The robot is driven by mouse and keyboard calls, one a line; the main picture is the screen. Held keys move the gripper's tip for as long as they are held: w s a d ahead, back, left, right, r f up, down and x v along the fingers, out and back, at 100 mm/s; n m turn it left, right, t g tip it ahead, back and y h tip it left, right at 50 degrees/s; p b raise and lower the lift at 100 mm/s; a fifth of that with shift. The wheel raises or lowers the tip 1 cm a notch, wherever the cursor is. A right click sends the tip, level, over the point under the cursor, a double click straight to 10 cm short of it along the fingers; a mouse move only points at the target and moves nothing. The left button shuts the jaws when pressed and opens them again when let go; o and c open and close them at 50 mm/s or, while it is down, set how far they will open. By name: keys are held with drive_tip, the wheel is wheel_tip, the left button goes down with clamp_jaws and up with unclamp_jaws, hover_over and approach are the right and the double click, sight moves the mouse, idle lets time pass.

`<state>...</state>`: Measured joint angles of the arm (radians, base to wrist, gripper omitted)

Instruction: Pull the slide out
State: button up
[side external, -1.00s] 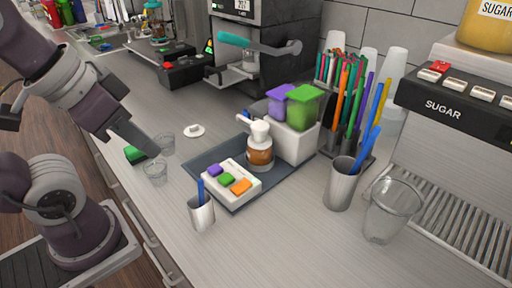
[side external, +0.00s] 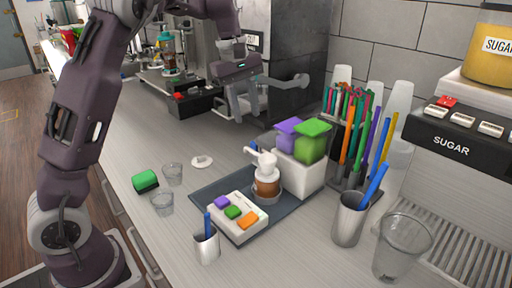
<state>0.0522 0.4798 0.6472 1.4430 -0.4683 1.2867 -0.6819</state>
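The cup sealer (side external: 285,40) is a dark machine with a display, standing against the wall at the back. Its grey lever (side external: 290,81) sticks out to the right of my gripper. The slide at its front is mostly hidden behind my gripper, so I cannot tell its position. My gripper (side external: 247,112) points down in front of the sealer. Its two fingers look apart, with nothing visible held between them. I cannot tell whether a finger touches the sealer.
A dark tray (side external: 214,193) holds a pump bottle (side external: 267,178), a button box and a white bin with purple and green containers. Glasses (side external: 162,203), a green block (side external: 145,181) and a metal cup (side external: 206,245) stand nearby.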

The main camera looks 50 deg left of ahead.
drive_tip(key=w+a+f, duration=0.1)
drive_tip(key=w+f, duration=0.1)
drive_tip(key=w+a+f+n+g+y, duration=0.1)
drive_tip(key=w+f, duration=0.1)
drive_tip(key=w+a+f+n, duration=0.1)
drive_tip(key=f, duration=0.2)
drive_tip(key=shift+w, duration=0.4)
drive_tip(key=shift+w+f+n, duration=0.1)
drive_tip(key=shift+f+n, duration=0.2)
drive_tip(key=shift+f, duration=0.15)
wheel_tip(320, 180, down, 7)
drive_tip(key=shift+r, duration=0.15)
clamp_jaws()
